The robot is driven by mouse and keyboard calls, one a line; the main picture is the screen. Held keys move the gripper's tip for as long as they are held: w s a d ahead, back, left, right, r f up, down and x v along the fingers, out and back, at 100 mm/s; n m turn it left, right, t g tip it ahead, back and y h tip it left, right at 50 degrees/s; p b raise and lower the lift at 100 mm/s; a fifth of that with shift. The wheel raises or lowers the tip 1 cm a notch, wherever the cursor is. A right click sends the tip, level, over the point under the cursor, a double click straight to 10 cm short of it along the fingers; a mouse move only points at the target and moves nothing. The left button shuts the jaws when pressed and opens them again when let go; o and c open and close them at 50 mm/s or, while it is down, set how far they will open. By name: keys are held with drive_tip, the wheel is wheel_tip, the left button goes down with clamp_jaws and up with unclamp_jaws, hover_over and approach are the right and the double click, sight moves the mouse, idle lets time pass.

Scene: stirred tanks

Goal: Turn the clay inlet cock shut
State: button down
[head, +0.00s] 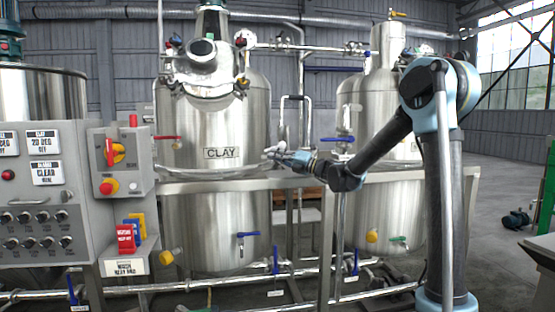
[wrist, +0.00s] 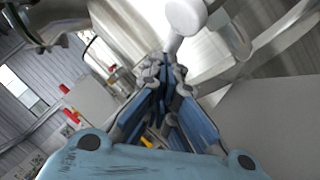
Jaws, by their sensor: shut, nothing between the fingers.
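The steel tank with the CLAY label (head: 221,153) stands left of centre in the head view. A red lever (head: 167,138) lies level at its left side, and a blue-handled cock (head: 248,235) sits low on its front. Another blue lever (head: 275,262) stands upright on the floor pipe below. No readable tag shows which of them is the inlet cock. My gripper (head: 272,152) is at the right side of the clay tank, near the label's height. In the wrist view my gripper's fingers (wrist: 168,82) are together and empty, with a pale round-ended fitting (wrist: 187,15) just beyond the tips.
A grey control panel (head: 45,225) with a red-handled switch box (head: 124,162) stands at the left. A second steel tank (head: 380,215) with a blue lever (head: 337,139) is on the right. A steel rail (head: 225,185) crosses before both tanks. Open floor (head: 490,230) lies at right.

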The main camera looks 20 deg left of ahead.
drive_tip(key=shift+s+a+r, duration=0.15)
drive_tip(key=shift+a+r, duration=0.15)
drive_tip(key=shift+r, duration=0.05)
idle(0.9)
idle(0.5)
drive_tip(key=shift+s+d+f, duration=0.25)
drive_tip(key=shift+s+f, duration=0.1)
drive_tip(key=shift+s+d+f, duration=0.3)
drive_tip(key=shift+s+f, duration=0.1)
drive_tip(key=shift+s, duration=0.1)
drive_tip(key=shift+s+d+f, duration=0.25)
drive_tip(key=shift+s+f, duration=0.15)
drive_tip(key=shift+s, duration=0.05)
drive_tip(key=f+v, duration=0.1)
drive_tip(key=v, duration=0.9)
drive_tip(key=shift+m+y, duration=0.5)
drive_tip(key=x, duration=0.4)
drive_tip(key=w+x, duration=0.1)
drive_tip(key=x, duration=0.2)
drive_tip(key=w+x, duration=0.1)
drive_tip(key=x, duration=0.3)
drive_tip(key=shift+r, duration=0.35)
drive_tip(key=shift+w+a+r, duration=0.2)
drive_tip(key=shift+w+r, duration=0.15)
drive_tip(key=shift+w, duration=0.1)
